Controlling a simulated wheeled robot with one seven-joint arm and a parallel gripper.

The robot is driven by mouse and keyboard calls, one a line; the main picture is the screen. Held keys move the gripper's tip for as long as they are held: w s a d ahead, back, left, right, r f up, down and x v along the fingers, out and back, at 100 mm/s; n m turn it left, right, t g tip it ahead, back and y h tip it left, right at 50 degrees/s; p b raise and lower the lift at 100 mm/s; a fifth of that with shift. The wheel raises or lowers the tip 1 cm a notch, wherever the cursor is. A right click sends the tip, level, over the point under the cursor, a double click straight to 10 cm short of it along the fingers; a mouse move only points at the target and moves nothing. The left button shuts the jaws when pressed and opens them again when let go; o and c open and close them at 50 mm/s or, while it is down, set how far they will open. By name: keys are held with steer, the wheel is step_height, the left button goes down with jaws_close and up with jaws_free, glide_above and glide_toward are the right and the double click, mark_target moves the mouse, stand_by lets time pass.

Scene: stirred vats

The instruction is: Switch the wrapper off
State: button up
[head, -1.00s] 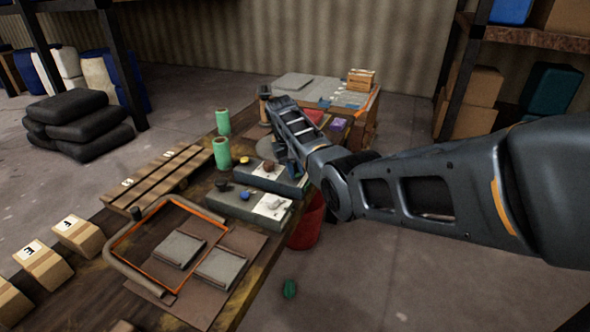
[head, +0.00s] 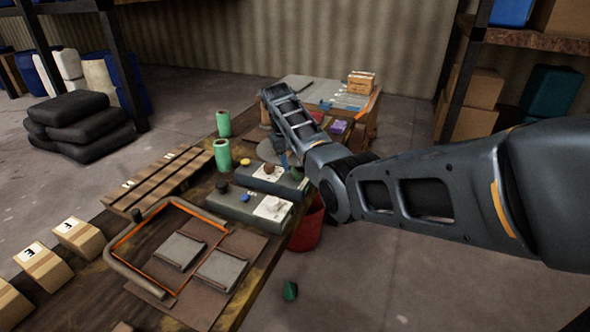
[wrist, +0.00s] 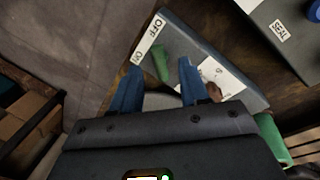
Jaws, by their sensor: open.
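A grey control box (wrist: 200,40) lies under my gripper in the wrist view. Its white strip (wrist: 148,38) reads OFF at one end and ON at the other. Beside the strip is a green switch piece (wrist: 161,62). A white label and a brown knob (wrist: 213,92) are farther right, partly hidden by a finger. My gripper (wrist: 158,72) is open, its blue fingers on either side of the green piece; I cannot tell whether they touch it.
Green rolls (head: 222,155) stand to the left. A pallet (head: 160,180) and an orange-edged frame (head: 125,237) share the bench. A red bin (head: 308,230) stands at its right side.

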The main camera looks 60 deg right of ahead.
steer(key=shift+w+a+r, duration=0.1)
steer(key=shift+a+r, duration=0.05)
steer(key=shift+r, duration=0.8)
steer(key=shift+w+a+r, duration=0.1)
steer(key=shift+r, duration=0.8)
